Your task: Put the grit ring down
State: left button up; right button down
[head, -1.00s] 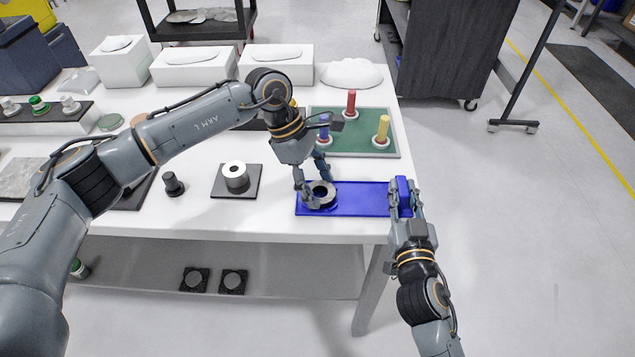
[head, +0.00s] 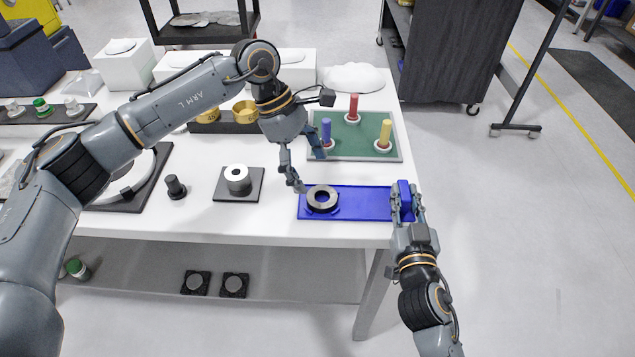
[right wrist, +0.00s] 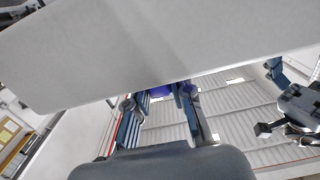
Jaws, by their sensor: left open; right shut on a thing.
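My right gripper (head: 407,205) is shut on the blue tray's raised right end (head: 404,192). In the right wrist view the right fingers (right wrist: 160,105) reach the table's edge, with a bit of blue between them; the ring is hidden there.
Behind the tray is a green board (head: 365,137) with red, blue and yellow pegs. Bare white table lies between plate and tray.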

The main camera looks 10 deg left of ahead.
pick_arm(q)
jog(key=v, duration=0.6)
jog(key=shift+r, duration=0.15)
jog(key=shift+a, duration=0.1)
pick_arm(e)
jog(key=c, duration=1.1)
grip_release()
